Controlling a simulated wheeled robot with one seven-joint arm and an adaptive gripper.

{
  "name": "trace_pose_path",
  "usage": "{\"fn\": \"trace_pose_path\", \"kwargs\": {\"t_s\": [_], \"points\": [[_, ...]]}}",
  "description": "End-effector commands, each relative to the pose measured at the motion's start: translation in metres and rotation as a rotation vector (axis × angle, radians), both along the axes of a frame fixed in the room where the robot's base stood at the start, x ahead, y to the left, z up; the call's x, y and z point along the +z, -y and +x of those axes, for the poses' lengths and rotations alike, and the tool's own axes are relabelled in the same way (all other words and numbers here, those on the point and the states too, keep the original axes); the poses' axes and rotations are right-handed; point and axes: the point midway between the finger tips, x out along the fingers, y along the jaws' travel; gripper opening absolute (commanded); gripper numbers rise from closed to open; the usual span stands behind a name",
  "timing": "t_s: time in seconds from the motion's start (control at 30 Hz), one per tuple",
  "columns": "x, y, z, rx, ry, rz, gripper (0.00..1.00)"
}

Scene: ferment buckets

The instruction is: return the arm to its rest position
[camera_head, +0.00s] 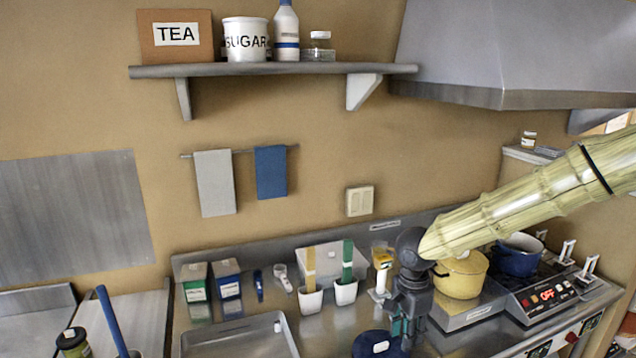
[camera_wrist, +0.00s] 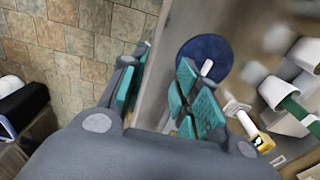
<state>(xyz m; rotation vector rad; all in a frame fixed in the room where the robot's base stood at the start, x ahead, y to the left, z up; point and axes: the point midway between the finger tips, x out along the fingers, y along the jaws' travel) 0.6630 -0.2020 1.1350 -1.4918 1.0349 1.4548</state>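My arm, in a pale yellow-green ribbed cover, reaches in from the right of the head view. My gripper (camera_head: 403,332) hangs over the front of the steel counter, pointing down. In the wrist view its teal fingers (camera_wrist: 160,92) stand apart, with nothing seen between them. A round dark blue lid-like thing (camera_head: 371,345) with a white mark lies just left of my gripper in the head view. It also shows beyond the fingers in the wrist view (camera_wrist: 207,52). Whether my gripper touches it cannot be told.
A yellow pot (camera_head: 461,275) stands close right of my gripper, and a blue pot (camera_head: 517,256) stands farther right by the stove controls. White cups with tools (camera_head: 346,292) and a yellow-labelled bottle (camera_head: 381,275) stand behind left. A steel tray (camera_head: 284,335) is at front left.

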Motion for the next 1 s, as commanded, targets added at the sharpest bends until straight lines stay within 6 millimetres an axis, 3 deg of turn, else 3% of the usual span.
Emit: {"fn": "trace_pose_path", "kwargs": {"t_s": [0.47,0.67,1.0], "points": [[-0.095,0.028,-0.022,0.114,0.019,-0.178,0.31],[-0.164,0.048,-0.045,0.232,0.039,-0.289,0.31],[-0.282,0.064,-0.106,0.525,0.082,-0.381,0.31]]}}
